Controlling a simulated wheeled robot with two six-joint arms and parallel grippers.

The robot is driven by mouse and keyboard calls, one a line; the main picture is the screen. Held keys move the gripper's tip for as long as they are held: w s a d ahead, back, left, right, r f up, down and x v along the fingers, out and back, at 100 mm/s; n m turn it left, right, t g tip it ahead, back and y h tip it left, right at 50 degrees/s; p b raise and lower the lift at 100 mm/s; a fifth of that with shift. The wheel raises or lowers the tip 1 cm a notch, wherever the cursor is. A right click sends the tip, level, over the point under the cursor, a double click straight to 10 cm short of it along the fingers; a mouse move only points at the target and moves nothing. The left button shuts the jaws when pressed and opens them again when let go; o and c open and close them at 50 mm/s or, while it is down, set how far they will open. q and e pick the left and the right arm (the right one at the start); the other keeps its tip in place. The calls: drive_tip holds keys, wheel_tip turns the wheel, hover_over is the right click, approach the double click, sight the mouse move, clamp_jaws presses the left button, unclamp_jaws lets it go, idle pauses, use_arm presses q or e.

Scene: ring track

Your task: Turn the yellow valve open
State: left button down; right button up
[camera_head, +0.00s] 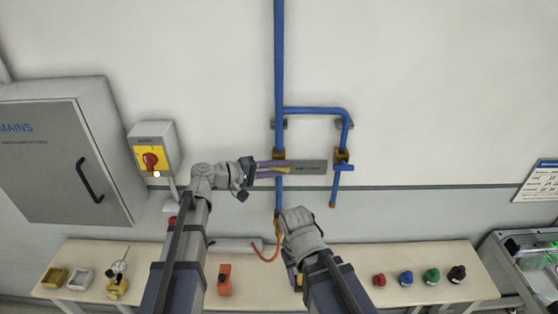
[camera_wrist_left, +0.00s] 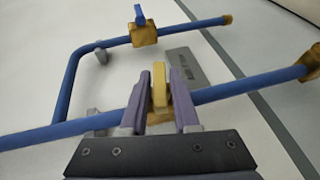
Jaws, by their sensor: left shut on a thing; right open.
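The yellow valve handle (camera_head: 283,170) is on the vertical blue pipe (camera_head: 279,60) on the wall, in the middle of the head view. It appears to lie across the pipe. My left gripper (camera_head: 272,168) reaches it from the left and is shut on it. In the left wrist view the yellow handle (camera_wrist_left: 160,92) stands between the two purple fingers of my left gripper (camera_wrist_left: 160,105), across the blue pipe (camera_wrist_left: 230,92). My right gripper (camera_head: 294,222) is lower, in front of the pipe's lower end. It is open, but its fingers are hard to make out.
A blue side branch (camera_head: 318,110) with a second valve, its blue handle (camera_head: 344,168), is to the right. A grey label plate (camera_head: 308,167) sits between them. A switch box (camera_head: 153,148) and grey cabinet (camera_head: 60,150) are left. A bench (camera_head: 440,262) with coloured knobs runs below.

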use_arm(q)
drive_tip(key=y+p, duration=0.1)
drive_tip(key=p, duration=0.1)
drive_tip(key=m+y+p, duration=0.1)
drive_tip(key=p, duration=0.1)
drive_tip(key=shift+r+g+y, duration=0.3)
drive_tip(key=shift+f+y+p, duration=0.3)
drive_tip(key=shift+y+p, duration=0.6)
drive_tip(key=shift+p, duration=0.45)
drive_tip(key=c, duration=0.8)
unclamp_jaws()
drive_tip(key=shift+p+v, duration=2.1)
drive_tip(key=shift+v, duration=1.8)
